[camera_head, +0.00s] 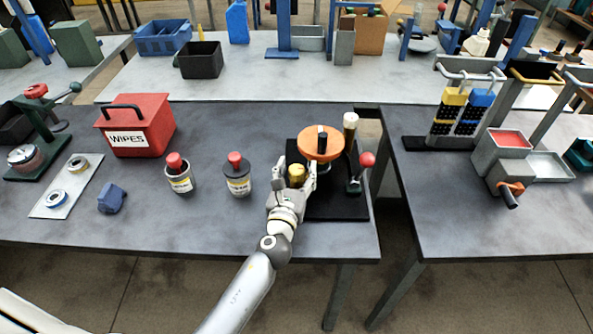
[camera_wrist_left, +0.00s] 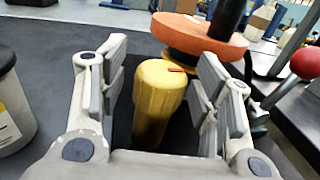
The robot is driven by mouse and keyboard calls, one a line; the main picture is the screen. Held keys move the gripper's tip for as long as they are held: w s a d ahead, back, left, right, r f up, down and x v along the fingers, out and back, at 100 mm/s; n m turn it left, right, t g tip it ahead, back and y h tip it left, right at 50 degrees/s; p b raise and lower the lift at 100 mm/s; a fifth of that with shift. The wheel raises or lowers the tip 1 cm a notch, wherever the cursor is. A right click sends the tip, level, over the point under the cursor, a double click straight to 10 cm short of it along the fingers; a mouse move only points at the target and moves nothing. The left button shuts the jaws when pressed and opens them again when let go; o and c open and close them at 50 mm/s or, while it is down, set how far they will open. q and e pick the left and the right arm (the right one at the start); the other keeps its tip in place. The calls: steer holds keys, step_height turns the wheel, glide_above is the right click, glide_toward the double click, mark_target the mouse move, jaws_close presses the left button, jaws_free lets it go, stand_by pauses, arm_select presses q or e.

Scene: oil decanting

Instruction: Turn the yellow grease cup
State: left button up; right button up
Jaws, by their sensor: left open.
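The yellow grease cup (camera_head: 296,173) stands at the front left of a black base plate (camera_head: 338,206) on the dark table. In the left wrist view the yellow grease cup (camera_wrist_left: 160,95) is an upright cylinder with a small red mark on its top. My left gripper (camera_head: 297,182) is open, with one finger on each side of the cup. In the left wrist view the fingers of my left gripper (camera_wrist_left: 160,95) stand apart from the cup, with gaps on both sides. The cup's lower part is partly hidden. My right gripper is not in view.
An orange wheel (camera_head: 320,139) sits just behind the cup. A red-knobbed lever (camera_head: 367,160) stands at its right. Two red-capped containers (camera_head: 238,180) (camera_head: 180,178) and a red WIPES box (camera_head: 146,128) stand to the left. The table's front edge is clear.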

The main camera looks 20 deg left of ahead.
arm_select(q)
steer(key=shift+c, duration=0.5)
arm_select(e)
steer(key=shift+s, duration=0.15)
arm_select(q)
steer(key=c, duration=0.9)
steer(key=shift+c, duration=0.2)
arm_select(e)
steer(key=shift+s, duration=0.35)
arm_select(q)
steer(key=shift+h, duration=0.3)
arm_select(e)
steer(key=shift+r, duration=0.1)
